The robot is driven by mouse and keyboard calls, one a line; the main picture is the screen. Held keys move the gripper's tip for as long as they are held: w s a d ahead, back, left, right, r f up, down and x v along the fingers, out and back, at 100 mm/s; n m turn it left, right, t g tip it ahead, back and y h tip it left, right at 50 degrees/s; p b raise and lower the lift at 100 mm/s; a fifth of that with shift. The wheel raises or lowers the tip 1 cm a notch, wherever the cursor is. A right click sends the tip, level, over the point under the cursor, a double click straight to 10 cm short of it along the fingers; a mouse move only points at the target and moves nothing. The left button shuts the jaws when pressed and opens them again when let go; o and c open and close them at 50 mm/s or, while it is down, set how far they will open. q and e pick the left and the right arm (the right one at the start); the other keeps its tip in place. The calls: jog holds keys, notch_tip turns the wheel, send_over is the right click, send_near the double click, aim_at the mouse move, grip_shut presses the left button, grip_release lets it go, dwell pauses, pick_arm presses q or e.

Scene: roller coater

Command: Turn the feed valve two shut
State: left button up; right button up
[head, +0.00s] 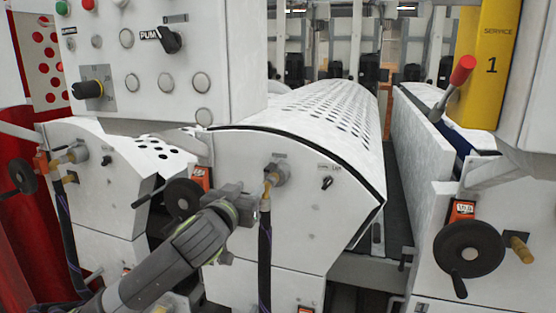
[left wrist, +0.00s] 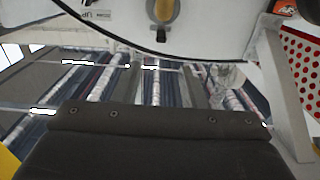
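A brass valve (head: 276,175) with a yellowish handle (head: 268,188) sits on the white end panel of the middle roller unit, with a dark hose (head: 265,250) hanging below it. A similar brass valve (head: 74,154) is on the left unit. Their labels are too small to read, so I cannot tell by number which is valve two. My left gripper (head: 246,203) is just left of the middle valve and hose; contact is unclear. The left wrist view shows a yellow handle (left wrist: 164,11) at the top edge, beyond my dark gripper body. The fingers' opening is unclear. My right gripper is not visible.
Black handwheels stand left of the middle valve (head: 183,198) and on the right unit (head: 469,248). A small black knob (head: 327,183) is right of the middle valve. A control box (head: 150,60) overhangs at upper left. A red-tipped lever (head: 462,71) is at upper right.

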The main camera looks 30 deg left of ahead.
aim_at(272, 164)
pick_arm(q)
jog(key=p+x, duration=0.6)
jog(key=x, duration=0.9)
jog(key=shift+w+r, duration=0.2)
jog(key=shift+w, duration=0.1)
jog(key=shift+w+a+f, duration=0.1)
jog(key=shift+w+a, duration=0.1)
jog(key=shift+w, duration=0.45)
jog(key=shift+c, duration=0.2)
grip_shut()
